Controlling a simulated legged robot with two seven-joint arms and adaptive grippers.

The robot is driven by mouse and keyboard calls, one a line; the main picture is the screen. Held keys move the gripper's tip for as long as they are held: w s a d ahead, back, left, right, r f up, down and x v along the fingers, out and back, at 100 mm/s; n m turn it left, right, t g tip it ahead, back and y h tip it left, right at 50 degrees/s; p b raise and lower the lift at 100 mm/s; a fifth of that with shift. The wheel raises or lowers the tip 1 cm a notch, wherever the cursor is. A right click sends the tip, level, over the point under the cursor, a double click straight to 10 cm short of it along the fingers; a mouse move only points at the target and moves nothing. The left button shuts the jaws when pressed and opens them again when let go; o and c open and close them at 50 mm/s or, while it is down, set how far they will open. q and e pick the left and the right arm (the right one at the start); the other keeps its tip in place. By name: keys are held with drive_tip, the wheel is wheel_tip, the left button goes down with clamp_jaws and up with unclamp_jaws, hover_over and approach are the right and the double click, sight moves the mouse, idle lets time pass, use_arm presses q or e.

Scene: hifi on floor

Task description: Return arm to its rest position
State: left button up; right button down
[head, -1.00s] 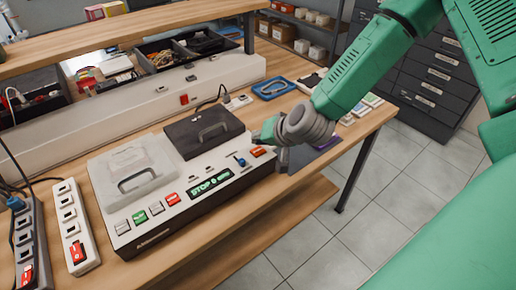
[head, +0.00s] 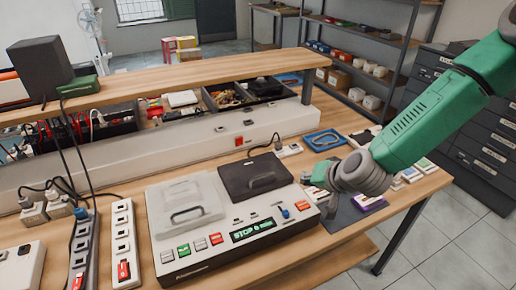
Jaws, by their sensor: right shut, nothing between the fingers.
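My right arm is green and comes in from the upper right in the head view. Its grey wrist ends in the right gripper (head: 322,177), which is shut and empty. The gripper hangs beside the right end of a white and dark device (head: 215,240), close to its orange button. I cannot tell whether it touches the device. The device has a display reading "STOP", a blue lever (head: 284,211), green and red buttons, a light grey lid (head: 184,200) and a dark lid (head: 254,174), both closed. My left gripper is not in view.
The device stands on a wooden workbench (head: 415,193). Power strips (head: 122,245) lie to its left. A raised shelf (head: 180,82) and bins are behind. A blue tray (head: 324,140) and small cards lie behind my gripper. Dark drawers (head: 490,150) stand at right; the tiled floor is clear.

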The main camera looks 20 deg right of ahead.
drive_tip(key=s+a+f, duration=0.1)
drive_tip(key=s+f, duration=0.1)
drive_tip(key=s+f+n+g, duration=0.1)
drive_tip(key=s+f, duration=0.1)
drive_tip(key=s, duration=0.1)
drive_tip(key=s+a+f+g, duration=0.1)
drive_tip(key=s+f, duration=0.1)
drive_tip(key=shift+s+a+f+n, duration=0.25)
drive_tip(key=shift+a+f+n, duration=0.05)
drive_tip(key=shift+f+n, duration=0.1)
drive_tip(key=s+f+n+g+h, duration=0.1)
drive_tip(key=s+f+n+g, duration=0.3)
drive_tip(key=s, duration=0.9)
drive_tip(key=s+f+n+g+h, duration=0.1)
drive_tip(key=s+f+g, duration=0.3)
drive_tip(key=s, duration=0.9)
drive_tip(key=w+f+t+b, duration=0.1)
drive_tip(key=w+f+b, duration=0.2)
drive_tip(key=f+b, duration=1)
drive_tip(key=shift+w+a+f+n+t, duration=0.3)
drive_tip(key=shift+w+a+n, duration=0.05)
drive_tip(key=shift+a+n, duration=0.05)
